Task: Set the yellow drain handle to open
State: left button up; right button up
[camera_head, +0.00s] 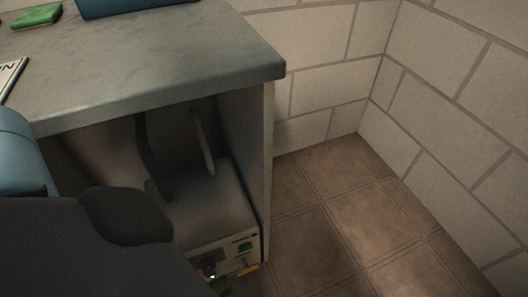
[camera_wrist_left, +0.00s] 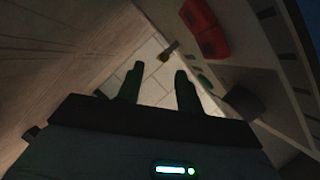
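The yellow drain handle (camera_head: 248,268) shows in the head view low on the front panel of a pale box under the counter. It is small and lies roughly level, near the panel's lower right edge. In the left wrist view the yellow handle (camera_wrist_left: 169,49) is ahead of the fingertips and between them, with a visible distance left. My left gripper (camera_wrist_left: 157,80) is open, its two dark fingers spread with nothing between them. In the head view its arm covers the left part of the panel and most of the gripper is hidden. My right gripper is not seen.
Red parts (camera_wrist_left: 205,28) show in the wrist view. The counter (camera_head: 150,60) overhangs the box, and a side wall (camera_head: 267,170) stands beside it. The tiled floor (camera_head: 340,225) on the right is clear.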

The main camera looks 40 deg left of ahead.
aim_at(246, 270)
pick_arm(q)
jog(key=shift+w+d+r+m, duration=0.1)
jog(key=shift+w+m, duration=0.05)
jog(key=shift+w, duration=0.25)
jog(key=shift+w+d+r+m, duration=0.1)
jog(key=shift+w+m, duration=0.05)
jog(key=shift+w, duration=0.2)
jog(key=b+x, duration=0.2)
jog(key=x, duration=0.4)
jog(key=shift+w, duration=0.2)
jog(key=shift+w+f, duration=0.15)
jog(key=shift+w, duration=0.5)
jog(key=shift+c, duration=0.4)
grip_shut()
